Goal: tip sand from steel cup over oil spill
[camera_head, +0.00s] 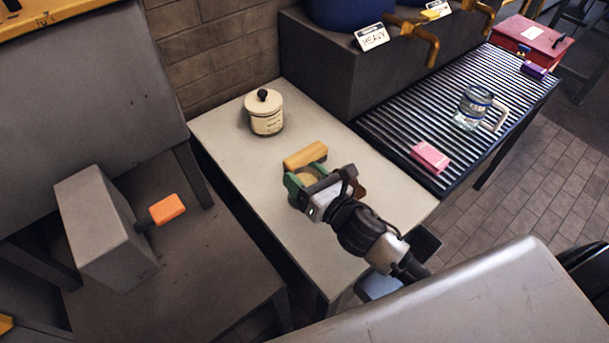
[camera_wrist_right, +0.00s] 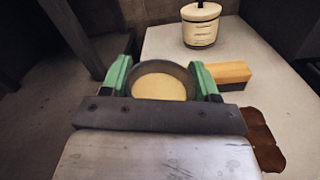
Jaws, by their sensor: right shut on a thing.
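My right gripper (camera_head: 307,177) is shut on the steel cup, above the grey table (camera_head: 228,125). In the right wrist view the cup (camera_wrist_right: 186,72) sits between the green fingers, its round mouth showing pale sand (camera_wrist_right: 160,87) inside. The cup looks roughly upright. A dark brown oil spill (camera_wrist_right: 258,138) lies on the table to the right of the gripper in the wrist view; in the head view only a small part of it (camera_head: 360,191) shows beside the gripper, the rest hidden. My left gripper is not in view.
A tan block (camera_head: 305,155) lies on the table just behind the cup. A cream lidded pot (camera_head: 265,112) stands at the back. A slatted rack (camera_head: 400,125) to the right bears a pink block (camera_head: 430,157) and a clear jug (camera_head: 472,106). The table's left part is clear.

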